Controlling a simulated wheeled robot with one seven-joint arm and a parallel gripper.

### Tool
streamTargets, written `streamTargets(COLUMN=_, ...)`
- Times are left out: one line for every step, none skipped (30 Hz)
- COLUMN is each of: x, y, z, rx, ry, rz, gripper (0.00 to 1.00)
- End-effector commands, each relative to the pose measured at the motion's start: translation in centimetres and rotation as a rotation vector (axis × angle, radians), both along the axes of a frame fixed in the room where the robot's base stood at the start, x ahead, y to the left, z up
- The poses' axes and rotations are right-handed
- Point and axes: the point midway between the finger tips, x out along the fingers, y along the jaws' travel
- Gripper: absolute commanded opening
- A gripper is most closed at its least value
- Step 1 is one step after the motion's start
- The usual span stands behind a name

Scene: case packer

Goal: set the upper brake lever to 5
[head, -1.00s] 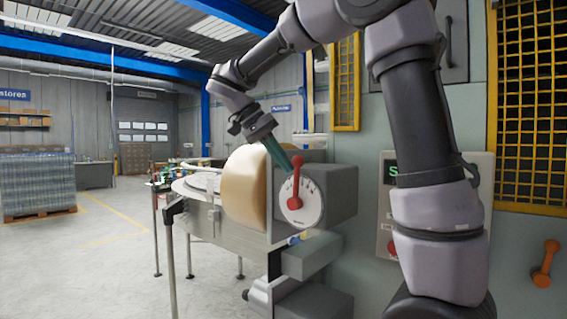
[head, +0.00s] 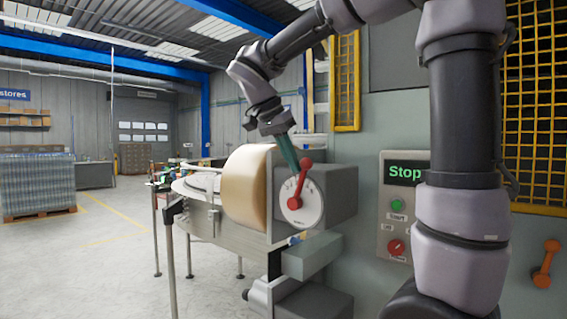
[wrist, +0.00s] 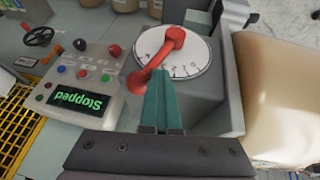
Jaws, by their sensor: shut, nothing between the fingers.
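The brake lever (head: 302,180) is a red lever with a round knob on a white dial (head: 311,212), mounted on a grey box. It leans slightly right of upright in the head view. In the wrist view the lever (wrist: 157,58) and dial (wrist: 193,60) show close up; the scale marks are too small to read surely. My gripper (head: 295,171) has green fingers and is shut and empty. Its tips are at the left side of the lever's handle in the head view, seemingly touching it. In the wrist view my gripper (wrist: 160,75) lies against the handle, partly beside the knob.
A control panel (head: 385,225) with a green "Stop" display and buttons is right of the dial. A tan roll (head: 246,190) stands close left of the dial box. An orange lever (head: 546,262) is at the lower right. Open floor lies left.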

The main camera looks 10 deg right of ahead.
Motion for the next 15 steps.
streamTargets(x=-0.6, y=-0.5, z=0.1, rx=0.026, ry=-0.035, rz=-0.003, gripper=0.0)
streamTargets(x=-0.8, y=-0.7, z=0.0, rx=0.04, ry=-0.055, rz=-0.003, gripper=0.0)
streamTargets(x=-1.1, y=-0.9, z=0.0, rx=0.06, ry=-0.084, rz=-0.002, gripper=0.0)
streamTargets(x=-1.3, y=-1.0, z=-0.1, rx=0.075, ry=-0.105, rz=-0.004, gripper=0.0)
streamTargets(x=-1.5, y=-1.2, z=-0.1, rx=0.09, ry=-0.124, rz=-0.004, gripper=0.0)
streamTargets(x=-1.8, y=-1.4, z=-0.2, rx=0.108, ry=-0.15, rz=-0.004, gripper=0.0)
streamTargets(x=-2.0, y=-1.5, z=-0.3, rx=0.121, ry=-0.169, rz=-0.004, gripper=0.0)
streamTargets(x=-2.1, y=-1.7, z=-0.3, rx=0.135, ry=-0.188, rz=-0.003, gripper=0.0)
streamTargets(x=-2.4, y=-1.8, z=-0.5, rx=0.153, ry=-0.211, rz=-0.004, gripper=0.0)
streamTargets(x=-2.5, y=-2.0, z=-0.5, rx=0.164, ry=-0.228, rz=-0.004, gripper=0.0)
streamTargets(x=-2.7, y=-2.1, z=-0.6, rx=0.177, ry=-0.244, rz=-0.005, gripper=0.0)
streamTargets(x=-2.9, y=-2.2, z=-0.7, rx=0.191, ry=-0.265, rz=-0.003, gripper=0.0)
streamTargets(x=-3.0, y=-2.3, z=-0.8, rx=0.201, ry=-0.28, rz=-0.003, gripper=0.0)
streamTargets(x=-3.2, y=-2.4, z=-0.9, rx=0.211, ry=-0.292, rz=-0.004, gripper=0.0)
streamTargets(x=-3.3, y=-2.5, z=-1.0, rx=0.215, ry=-0.298, rz=-0.003, gripper=0.0)
